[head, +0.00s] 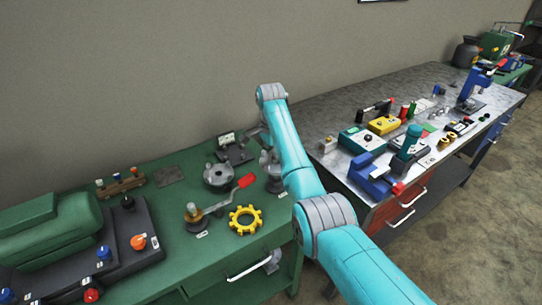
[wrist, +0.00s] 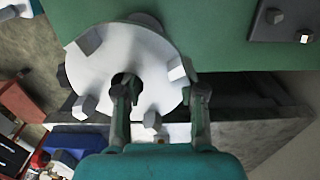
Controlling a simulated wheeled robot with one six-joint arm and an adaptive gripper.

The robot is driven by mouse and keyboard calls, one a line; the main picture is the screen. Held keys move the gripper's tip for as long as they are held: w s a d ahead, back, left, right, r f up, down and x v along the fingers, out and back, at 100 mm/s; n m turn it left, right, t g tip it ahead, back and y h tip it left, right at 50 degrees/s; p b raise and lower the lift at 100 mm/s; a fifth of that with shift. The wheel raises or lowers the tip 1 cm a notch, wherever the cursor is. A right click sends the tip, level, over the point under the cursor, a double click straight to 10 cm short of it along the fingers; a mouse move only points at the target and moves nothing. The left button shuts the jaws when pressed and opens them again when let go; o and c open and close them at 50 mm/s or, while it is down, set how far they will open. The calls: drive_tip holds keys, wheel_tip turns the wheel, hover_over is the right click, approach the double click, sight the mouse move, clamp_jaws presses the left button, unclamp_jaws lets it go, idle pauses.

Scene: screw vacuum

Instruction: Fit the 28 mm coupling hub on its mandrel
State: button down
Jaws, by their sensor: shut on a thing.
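My gripper (wrist: 161,92) is shut on what looks like the coupling hub (wrist: 98,60), a pale grey disc with several hexagonal studs and a dark central hole. The left finger overlaps the hole and the right finger is at the disc's right edge. In the head view, a grey part that seems to be the hub (head: 267,158) is low over the green bench, partly behind my arm. A dark round base (head: 276,187) is just beneath it. I cannot tell whether the hub is apart from or around a mandrel there.
On the green bench (head: 170,225) are a grey round fixture (head: 218,176), a red-handled lever with a brass knob (head: 194,213), a yellow gear (head: 245,220) and a green motor-like machine (head: 50,235). A grey-topped bench (head: 330,105) with many tools is to the right.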

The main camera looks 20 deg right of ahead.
sight(271, 156)
drive_tip(key=shift+f, duration=0.15)
drive_tip(key=c, duration=0.6)
unclamp_jaws()
wheel_tip(271, 156, up, 8)
drive_tip(key=shift+f, duration=0.25)
drive_tip(key=shift+d, duration=0.1)
